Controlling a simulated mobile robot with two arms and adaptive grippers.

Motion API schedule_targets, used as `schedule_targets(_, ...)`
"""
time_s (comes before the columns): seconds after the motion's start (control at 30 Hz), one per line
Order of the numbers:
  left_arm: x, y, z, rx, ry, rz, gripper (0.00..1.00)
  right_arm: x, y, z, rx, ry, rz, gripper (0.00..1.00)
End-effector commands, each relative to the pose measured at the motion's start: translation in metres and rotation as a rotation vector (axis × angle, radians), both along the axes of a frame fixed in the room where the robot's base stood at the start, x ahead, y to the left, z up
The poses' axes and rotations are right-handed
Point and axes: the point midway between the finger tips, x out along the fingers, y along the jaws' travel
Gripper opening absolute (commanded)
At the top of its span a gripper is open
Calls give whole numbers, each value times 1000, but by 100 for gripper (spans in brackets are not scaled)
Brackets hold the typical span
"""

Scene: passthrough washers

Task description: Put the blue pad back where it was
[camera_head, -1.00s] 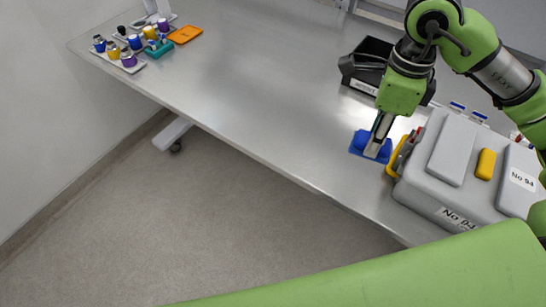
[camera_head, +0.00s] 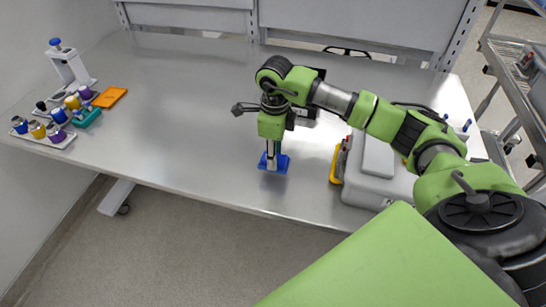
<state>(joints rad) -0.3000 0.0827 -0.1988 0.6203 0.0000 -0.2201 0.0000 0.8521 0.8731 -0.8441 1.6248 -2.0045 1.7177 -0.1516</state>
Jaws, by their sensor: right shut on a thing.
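The blue pad (camera_head: 284,164) is a small flat square with a raised blue part on top. My right gripper (camera_head: 271,158) points down over it and is shut on that raised part. The pad is level, above or on the steel table (camera_head: 190,120), near its front edge; I cannot tell whether it touches the surface. It sits left of the yellow piece (camera_head: 336,163) with a clear gap between them. My left gripper is not in view.
A grey case (camera_head: 370,190) stands right of the yellow piece. A black bin is mostly hidden behind my right arm. An orange tray (camera_head: 110,97), a teal rack (camera_head: 88,118) and several coloured vials are at far left. The table's middle left is clear.

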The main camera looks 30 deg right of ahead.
Motion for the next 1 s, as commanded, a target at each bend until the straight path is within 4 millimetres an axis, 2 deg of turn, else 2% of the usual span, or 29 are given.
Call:
schedule_targets(0.23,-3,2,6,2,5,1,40,10,-2,-12,0,1,-1,10)
schedule_targets(0.47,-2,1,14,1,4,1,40,10,-3,-42,-1,2,0,10)
schedule_targets(0.83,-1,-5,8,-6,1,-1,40,10,-3,-49,-1,-1,1,10)
schedule_targets(0.87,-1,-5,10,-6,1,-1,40,10,-3,-47,-1,-1,1,38)
schedule_targets(0.9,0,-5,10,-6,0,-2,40,10,-3,-46,-1,-1,1,47)
schedule_targets(1.0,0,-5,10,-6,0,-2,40,10,-3,-46,-1,-1,1,47)
